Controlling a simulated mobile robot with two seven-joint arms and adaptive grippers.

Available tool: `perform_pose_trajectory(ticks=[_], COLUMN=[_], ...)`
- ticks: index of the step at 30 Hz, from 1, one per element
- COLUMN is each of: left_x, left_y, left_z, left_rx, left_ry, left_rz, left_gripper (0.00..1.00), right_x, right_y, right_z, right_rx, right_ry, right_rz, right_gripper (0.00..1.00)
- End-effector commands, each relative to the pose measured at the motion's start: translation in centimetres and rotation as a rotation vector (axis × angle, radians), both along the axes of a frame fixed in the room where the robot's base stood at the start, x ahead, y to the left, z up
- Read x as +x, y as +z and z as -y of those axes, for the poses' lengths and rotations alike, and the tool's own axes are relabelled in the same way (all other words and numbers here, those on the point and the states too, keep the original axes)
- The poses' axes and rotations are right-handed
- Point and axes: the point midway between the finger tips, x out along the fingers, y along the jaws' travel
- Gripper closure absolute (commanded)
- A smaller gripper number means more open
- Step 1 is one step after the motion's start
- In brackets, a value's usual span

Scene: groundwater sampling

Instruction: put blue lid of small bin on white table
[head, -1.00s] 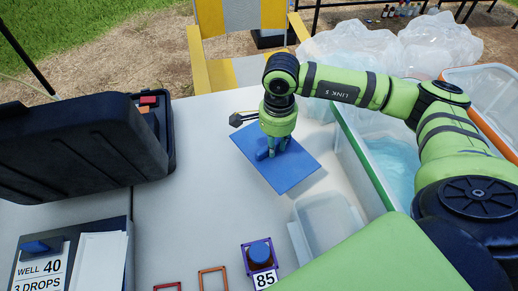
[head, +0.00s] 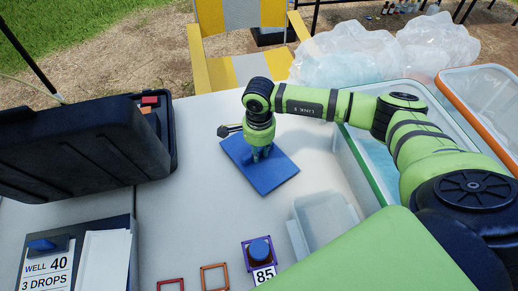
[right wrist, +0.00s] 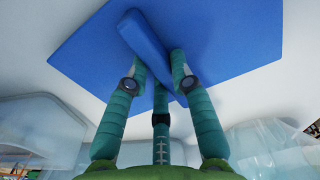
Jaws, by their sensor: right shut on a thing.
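The blue lid (head: 274,178) is a flat square plate with a raised bar handle, over the white table (head: 200,225) near its far edge. My right gripper (head: 262,154) is above the lid, fingers down, shut on its handle. In the right wrist view the fingers (right wrist: 157,62) sit on either side of the blue bar handle (right wrist: 150,45). The lid is close to the table top; I cannot tell whether it touches. A small clear bin (head: 326,222) stands open, nearer and to the right. My left gripper is not in view.
A black case (head: 85,150) stands at left, with a clipboard (head: 60,262) in front. A blue-capped item (head: 260,251) by an 85 label and coloured frames (head: 213,277) lie near. A larger green-rimmed bin (head: 350,165) is at right. The table's middle is clear.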

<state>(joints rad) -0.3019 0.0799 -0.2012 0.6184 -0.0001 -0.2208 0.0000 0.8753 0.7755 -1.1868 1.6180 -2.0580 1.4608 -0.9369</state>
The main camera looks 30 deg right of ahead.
Motion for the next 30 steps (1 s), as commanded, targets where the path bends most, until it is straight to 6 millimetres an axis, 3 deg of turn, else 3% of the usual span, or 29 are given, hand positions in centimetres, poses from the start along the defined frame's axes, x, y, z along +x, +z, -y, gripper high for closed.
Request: perform_pose_trajectory(ticks=[2, 3, 4, 5, 18, 30], left_x=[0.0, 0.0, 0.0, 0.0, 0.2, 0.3], left_y=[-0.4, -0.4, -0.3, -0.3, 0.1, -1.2], left_z=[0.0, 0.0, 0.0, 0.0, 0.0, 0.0], left_rx=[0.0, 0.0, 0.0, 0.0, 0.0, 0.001], left_ry=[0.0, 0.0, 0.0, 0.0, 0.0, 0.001], left_rz=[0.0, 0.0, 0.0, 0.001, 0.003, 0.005], left_gripper=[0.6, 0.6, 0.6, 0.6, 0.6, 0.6], right_x=[0.0, 0.0, 0.0, 0.0, 0.1, 0.1], right_y=[-0.4, -0.3, -0.2, -0.2, 0.5, 8.5], right_z=[0.0, 0.0, 0.0, 0.0, 0.0, 0.0], right_rx=[0.0, 0.0, 0.0, 0.0, 0.0, 0.001], right_ry=[0.0, 0.0, 0.0, 0.0, 0.0, 0.0], right_rz=[0.0, 0.0, 0.0, 0.0, 0.002, 0.005], right_gripper=[1.0, 0.68, 0.56, 0.52, 0.52, 0.52])
